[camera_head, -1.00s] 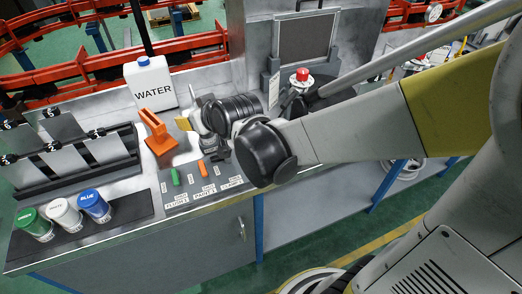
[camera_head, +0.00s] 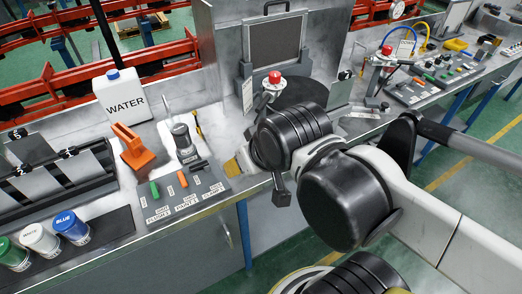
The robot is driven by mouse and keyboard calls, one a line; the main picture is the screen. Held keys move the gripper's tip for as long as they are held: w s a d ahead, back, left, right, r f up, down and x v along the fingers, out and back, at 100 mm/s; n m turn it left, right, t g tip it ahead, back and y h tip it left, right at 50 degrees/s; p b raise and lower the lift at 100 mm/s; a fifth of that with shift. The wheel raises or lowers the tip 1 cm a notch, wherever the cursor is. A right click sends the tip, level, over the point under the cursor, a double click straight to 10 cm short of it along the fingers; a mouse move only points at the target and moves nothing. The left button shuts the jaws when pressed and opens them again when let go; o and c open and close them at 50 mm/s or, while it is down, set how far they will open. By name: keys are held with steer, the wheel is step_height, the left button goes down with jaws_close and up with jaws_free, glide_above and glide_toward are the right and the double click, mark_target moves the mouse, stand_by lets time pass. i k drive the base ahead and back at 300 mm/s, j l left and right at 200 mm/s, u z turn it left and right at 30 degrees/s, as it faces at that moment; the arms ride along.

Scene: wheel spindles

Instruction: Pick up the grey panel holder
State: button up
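Grey panels with black clips at their tops stand in a dark rack at the left; one panel (camera_head: 88,172) is near the rack's right end. A grey framed panel (camera_head: 275,48) with a top handle stands at the back of the bench. I cannot tell which of these is the grey panel holder. My gripper (camera_head: 258,178) is at the bench's front edge, right of the labelled tray, mostly hidden behind my wrist. Only a yellowish part and a dark part show, and I see nothing held. It is apart from the rack and the framed panel.
A white WATER jug (camera_head: 122,95), an orange stand (camera_head: 133,150) and a grey device (camera_head: 184,140) stand on the bench. The labelled tray (camera_head: 180,195) holds coloured pieces. Green, white and blue (camera_head: 72,228) cans stand front left. A red-topped device (camera_head: 273,83) stands behind my wrist.

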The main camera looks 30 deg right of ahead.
mark_target(334, 116)
steer(key=z, duration=1.35)
steer(key=k+j, duration=0.1)
steer(key=j, duration=0.25)
steer(key=k+j, duration=0.15)
steer(key=j, duration=0.2)
steer(key=k+j, duration=0.1)
steer(key=j, duration=0.2)
